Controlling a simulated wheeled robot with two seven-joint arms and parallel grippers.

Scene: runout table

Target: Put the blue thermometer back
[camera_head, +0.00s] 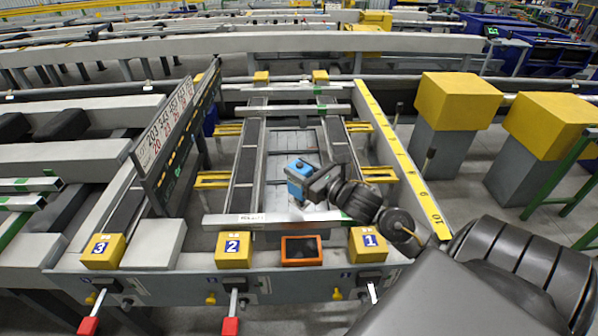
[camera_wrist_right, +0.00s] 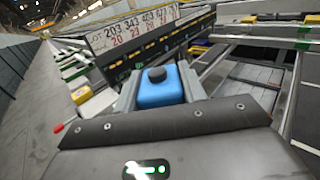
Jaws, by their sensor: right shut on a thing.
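The blue thermometer (camera_head: 297,176) is a small blue box with a dark round knob on top. My right gripper (camera_head: 308,183) is shut on it and holds it over the middle of the runout table (camera_head: 150,283). In the right wrist view the thermometer (camera_wrist_right: 160,88) sits between the two grey fingers of my right gripper (camera_wrist_right: 163,96), knob facing up in the picture. Its underside is hidden there. My left gripper is in neither view.
An orange-framed device (camera_head: 301,250) lies on the front ledge between yellow blocks numbered 2 (camera_head: 233,250) and 1 (camera_head: 368,245). A numbered board (camera_head: 166,130) stands at the left. A yellow ruler (camera_head: 402,155) runs along the right. Red-handled levers (camera_head: 231,325) stick out in front.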

